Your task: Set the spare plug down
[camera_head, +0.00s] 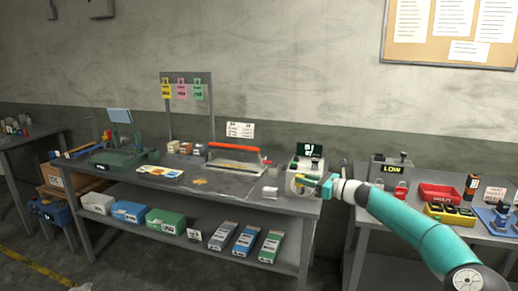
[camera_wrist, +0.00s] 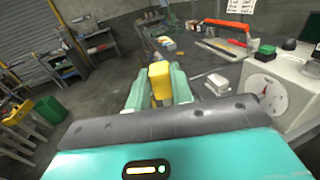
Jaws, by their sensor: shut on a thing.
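My gripper (camera_head: 318,186) is at the right end of the middle workbench (camera_head: 240,185), in front of a pale machine with a dial (camera_head: 305,163). In the wrist view my gripper (camera_wrist: 159,84) is shut on a yellow block-like piece, which looks to be the spare plug (camera_wrist: 160,76). The plug sticks out between the two pale green fingers. In the head view the yellow plug (camera_head: 305,180) shows small at the fingertips. It appears held above the bench, apart from its surface. Its lower part is hidden by the fingers.
A small white box (camera_head: 270,192) lies on the bench left of my gripper. A red-handled sealer (camera_head: 236,160) stands further left. The right bench holds a red tray (camera_head: 439,193) and a LOW-marked box (camera_head: 391,169). The bench's front middle has bare room.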

